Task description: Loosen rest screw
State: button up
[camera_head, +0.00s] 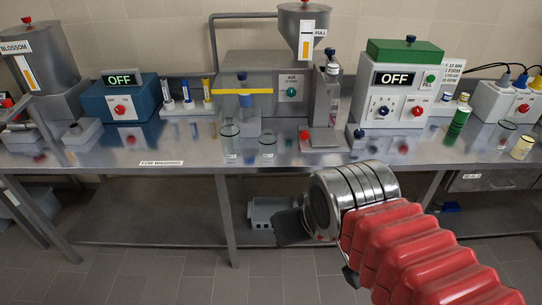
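No part is labelled as the rest screw, and I cannot tell which knob it is. A grey upright stand (325,101) stands at the middle of the bench, with a dark blue knob (330,54) near its top and a red part (305,144) at its base. A yellow bar (235,91) with a blue block (246,101) and a small blue knob (242,76) stands left of it. My gripper (293,226) hangs in front of the bench, below its top and apart from everything on it. Its dark fingertip end points left; its opening is hidden.
The steel bench edge (163,163) lies beyond my arm. Clear beakers (229,141) stand near it. Left is a blue box (120,101) reading OFF; right is a white box (397,89) with a green top, also OFF. A grey crate (268,211) sits on the lower shelf.

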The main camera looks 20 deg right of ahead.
aim_at(358, 133)
jog(key=k, duration=0.65)
jog(key=z, duration=0.1)
jog(key=i, duration=0.85)
jog(key=z, duration=0.65)
jog(key=i, duration=0.6)
jog(key=z, duration=0.35)
